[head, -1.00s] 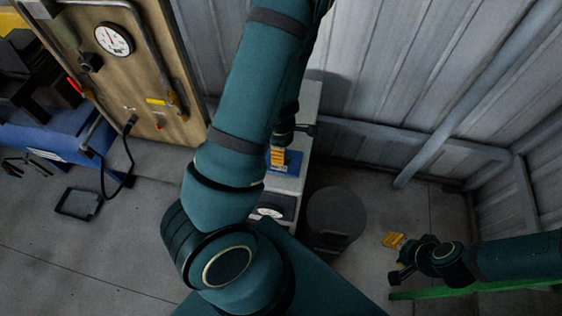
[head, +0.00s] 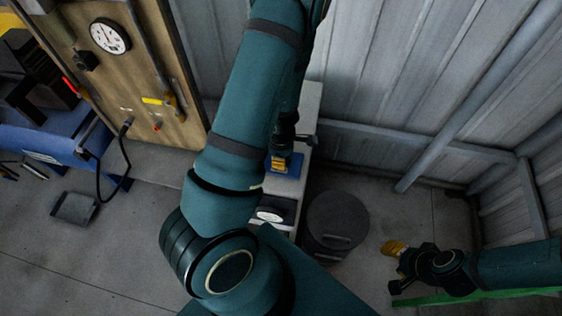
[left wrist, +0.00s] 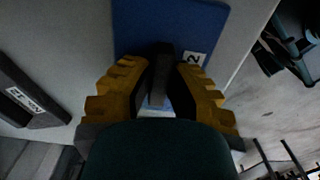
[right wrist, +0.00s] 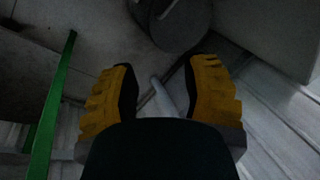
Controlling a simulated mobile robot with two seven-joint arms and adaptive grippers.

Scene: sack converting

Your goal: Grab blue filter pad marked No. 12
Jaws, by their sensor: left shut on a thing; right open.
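The blue filter pad (head: 292,167) lies flat on a pale narrow bench. In the left wrist view the pad (left wrist: 135,30) carries a white label with a "2" readable and the rest of the number cut off or hidden. My left gripper (head: 279,166) is down at the pad; in its wrist view the yellow fingers (left wrist: 162,85) are shut on a dark upright grip at the pad. The fingers hide part of the pad. My right gripper (head: 392,250) is open and empty, away to the right above the floor; its wrist view shows nothing between the fingers (right wrist: 160,85).
A dark item with a white label (head: 270,214) lies on the bench (head: 307,110) nearer me, also in the left wrist view (left wrist: 30,100). A dark round bin (head: 337,218) stands right of the bench. A green rail (head: 440,298) runs below my right arm. Corrugated walls close the back.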

